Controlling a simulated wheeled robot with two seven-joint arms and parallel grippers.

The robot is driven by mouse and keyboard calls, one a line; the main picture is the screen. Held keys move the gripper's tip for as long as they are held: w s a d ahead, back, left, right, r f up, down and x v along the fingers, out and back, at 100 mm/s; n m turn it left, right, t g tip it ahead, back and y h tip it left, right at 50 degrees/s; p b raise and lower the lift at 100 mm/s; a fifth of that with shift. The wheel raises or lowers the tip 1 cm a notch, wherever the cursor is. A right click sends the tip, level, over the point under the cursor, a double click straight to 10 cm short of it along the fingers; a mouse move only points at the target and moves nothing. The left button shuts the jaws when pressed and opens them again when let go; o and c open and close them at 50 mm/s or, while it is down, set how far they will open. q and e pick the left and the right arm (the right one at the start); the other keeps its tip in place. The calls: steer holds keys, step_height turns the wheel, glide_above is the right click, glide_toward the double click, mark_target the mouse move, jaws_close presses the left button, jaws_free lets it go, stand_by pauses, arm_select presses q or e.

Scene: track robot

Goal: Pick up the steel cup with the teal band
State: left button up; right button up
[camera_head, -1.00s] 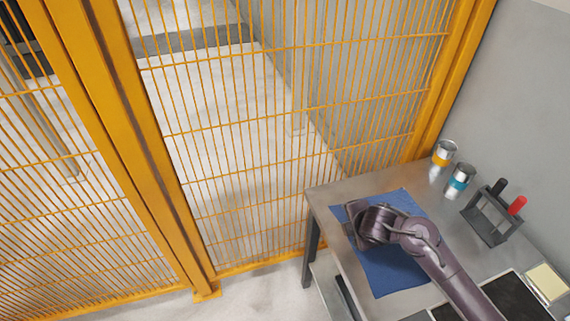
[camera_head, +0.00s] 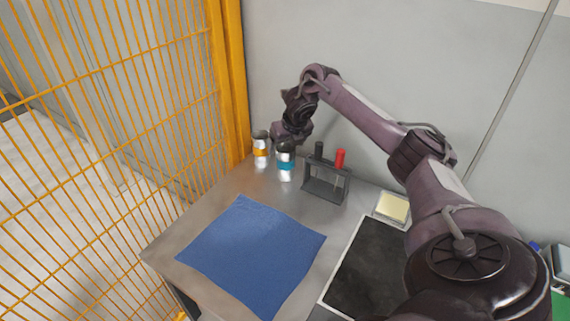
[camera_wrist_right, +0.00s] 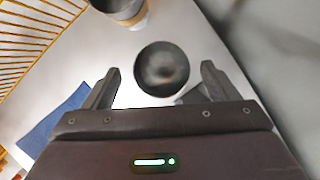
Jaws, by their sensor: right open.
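The steel cup with the teal band (camera_head: 285,166) stands upright on the metal table near the back wall, its top partly hidden by my right gripper. My right gripper (camera_head: 284,140) is just above and behind it. In the right wrist view the cup (camera_wrist_right: 162,68) shows from above as a dark round opening, between the spread fingers of the open right gripper (camera_wrist_right: 160,70). No contact is visible, and the band does not show there. My left gripper is not in view.
A steel cup with an orange band (camera_head: 260,152) stands close on the left. A dark rack (camera_head: 326,186) with a black and a red handle stands on the right. A blue cloth (camera_head: 250,255) lies in front, and a yellow fence (camera_head: 235,80) rises at the left.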

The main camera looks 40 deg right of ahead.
mark_target(286, 162)
steer(key=x, duration=0.5)
steer(key=shift+s+f+p, duration=0.1)
steer(key=shift+f+p, duration=0.3)
steer(key=shift+d, duration=0.1)
steer(key=c, duration=1.1)
steer(key=shift+o, duration=0.2)
steer(key=shift+r, duration=0.2)
